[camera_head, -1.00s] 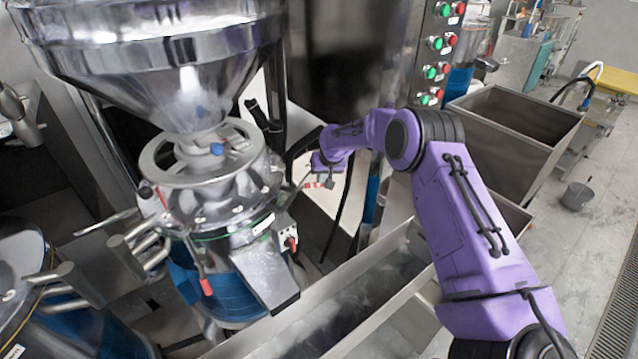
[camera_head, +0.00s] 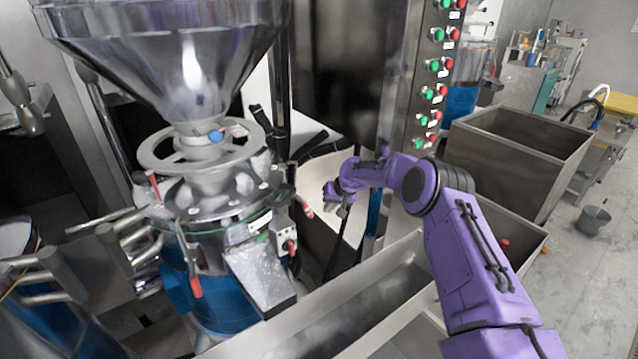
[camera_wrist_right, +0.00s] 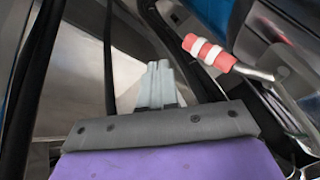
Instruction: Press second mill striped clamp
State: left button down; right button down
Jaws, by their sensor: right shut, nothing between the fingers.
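The mill (camera_head: 225,215) stands left of centre in the head view, a metal body over a blue lower part. Its striped clamp (camera_head: 306,209) juts from the mill's right side, its red and white handle slanting down to the right. In the right wrist view the clamp's handle (camera_wrist_right: 208,53) is at upper right on a metal rod. My right gripper (camera_head: 331,193) is just right of the handle in the head view. In the right wrist view its grey fingers (camera_wrist_right: 158,68) are together and empty, with a visible gap to the handle. My left gripper is not in view.
A large metal hopper (camera_head: 170,60) sits above the mill. A red-handled latch (camera_head: 194,285) hangs on its front. A button panel (camera_head: 437,65) stands behind my right arm. A metal trough (camera_head: 320,308) runs along the front. Another machine (camera_head: 45,300) is at lower left.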

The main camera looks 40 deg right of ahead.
jog(key=w+a+f+t+y+b, duration=0.1)
jog(key=w+a+f+y+b, duration=0.1)
jog(key=a+f+b, duration=0.2)
notch_tip(320, 180, down, 2)
jog(key=b, duration=0.4)
jog(key=shift+w+a+f+m+b, duration=0.2)
jog(key=shift+w+a+m+b, duration=0.05)
jog(key=shift+m+b, duration=0.05)
jog(key=shift+r, duration=0.1)
jog(key=v, duration=0.7)
jog(key=shift+s+d, duration=0.2)
jog(key=shift+s, duration=0.05)
dwell(0.4)
